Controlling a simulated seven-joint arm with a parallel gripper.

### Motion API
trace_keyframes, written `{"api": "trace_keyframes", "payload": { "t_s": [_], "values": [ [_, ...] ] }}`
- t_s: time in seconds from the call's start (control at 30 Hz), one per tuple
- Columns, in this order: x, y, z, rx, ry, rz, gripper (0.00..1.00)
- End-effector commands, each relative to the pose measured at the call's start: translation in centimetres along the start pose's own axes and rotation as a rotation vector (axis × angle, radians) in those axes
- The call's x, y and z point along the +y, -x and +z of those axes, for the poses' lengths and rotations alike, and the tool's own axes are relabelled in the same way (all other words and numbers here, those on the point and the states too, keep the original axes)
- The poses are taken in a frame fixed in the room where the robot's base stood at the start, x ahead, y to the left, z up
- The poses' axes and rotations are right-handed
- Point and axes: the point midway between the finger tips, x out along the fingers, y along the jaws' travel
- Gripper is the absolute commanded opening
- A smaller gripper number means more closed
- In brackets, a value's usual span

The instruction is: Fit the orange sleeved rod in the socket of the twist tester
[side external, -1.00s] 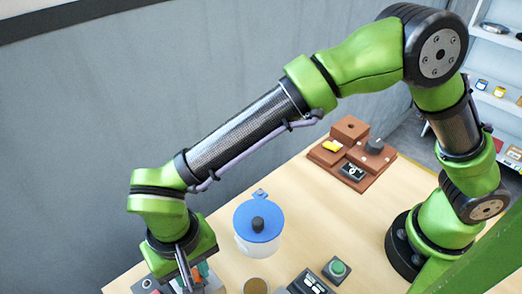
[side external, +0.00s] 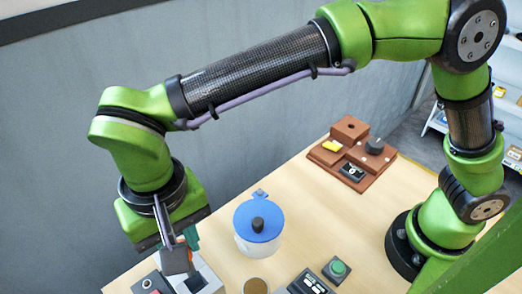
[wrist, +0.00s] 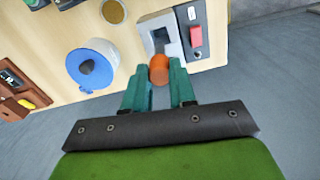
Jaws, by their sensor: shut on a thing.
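My gripper (wrist: 159,75) has teal fingers and is shut on the orange sleeved rod (wrist: 159,67). In the wrist view the rod's rounded orange end shows between the fingertips, in front of a grey box. A brown stepped fixture (side external: 325,156) at the back right has a raised block with a hole, a dark knob, a yellow piece and a small dial. It looks like the twist tester. My gripper is far from it.
A pot with a blue lid (side external: 262,218) stands between my gripper and the brown fixture. The grey box (side external: 207,277) has a dark recess. A green-button box (side external: 337,269) and a gold disc (side external: 256,286) are near the front. A grey wall runs behind the table.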

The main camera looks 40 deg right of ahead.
Motion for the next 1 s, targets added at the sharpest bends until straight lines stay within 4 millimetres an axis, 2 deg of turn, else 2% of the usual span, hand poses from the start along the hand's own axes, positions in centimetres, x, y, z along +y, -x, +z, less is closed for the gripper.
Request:
{"api": "trace_keyframes", "payload": {
  "t_s": [0.47, 0.57, 0.63, 0.77, 0.9, 1.0],
  "values": [
    [0.1, 0.0, -0.2, 0.0, -0.005, 0.0, 0.0],
    [0.7, 0.1, -1.4, 0.002, -0.032, -0.002, 0.0],
    [1.6, 0.4, -3.0, 0.006, -0.072, -0.006, 0.0],
    [4.8, 1.0, -7.5, 0.015, -0.188, -0.014, 0.0],
    [9.9, 1.7, -12.3, 0.023, -0.329, -0.017, 0.0],
    [14.0, 2.1, -15.2, 0.028, -0.406, -0.017, 0.0]
  ]
}}
